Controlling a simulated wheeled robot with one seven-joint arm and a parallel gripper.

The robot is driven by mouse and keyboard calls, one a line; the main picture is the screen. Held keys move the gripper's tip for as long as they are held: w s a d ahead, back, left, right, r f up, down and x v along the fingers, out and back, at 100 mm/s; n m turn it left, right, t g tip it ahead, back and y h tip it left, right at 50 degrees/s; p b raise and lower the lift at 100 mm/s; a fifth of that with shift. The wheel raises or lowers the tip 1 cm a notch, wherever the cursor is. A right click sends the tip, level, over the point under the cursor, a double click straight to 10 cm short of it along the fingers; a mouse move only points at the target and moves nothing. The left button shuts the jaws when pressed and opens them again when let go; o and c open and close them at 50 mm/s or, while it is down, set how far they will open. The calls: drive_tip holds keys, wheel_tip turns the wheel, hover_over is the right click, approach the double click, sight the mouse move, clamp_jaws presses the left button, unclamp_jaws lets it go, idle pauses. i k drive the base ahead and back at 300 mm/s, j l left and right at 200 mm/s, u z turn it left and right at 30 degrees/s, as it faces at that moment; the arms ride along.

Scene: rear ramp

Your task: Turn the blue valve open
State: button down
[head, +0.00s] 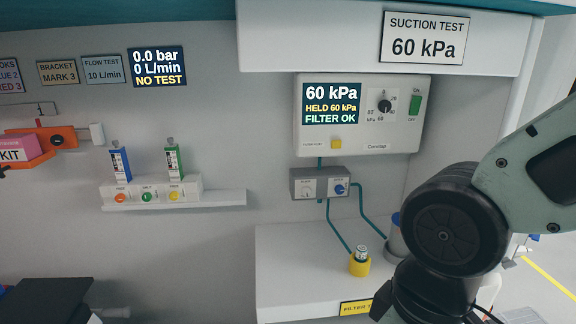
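The blue valve (340,188) is a small round blue knob on the right half of a grey valve block (318,184). The block is fixed on the wall below the suction panel. A white or pale knob (306,191) is on the block's left half. The markings above both knobs are too small to read, so I cannot tell how far the blue valve is turned. My arm fills the lower right, apart from the block in the picture. My gripper is not in view.
The suction panel (312,145) reads 60 kPa, HELD 60 kPa, FILTER OK. Teal tubes (331,224) run from the block to a yellow-based filter (359,263) and a blue-topped container (394,238) on the white counter (285,265). A shelf (215,199) holds two testers at left.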

sight(340, 189)
drive_tip(key=j+z, duration=1.05)
drive_tip(key=j, duration=0.15)
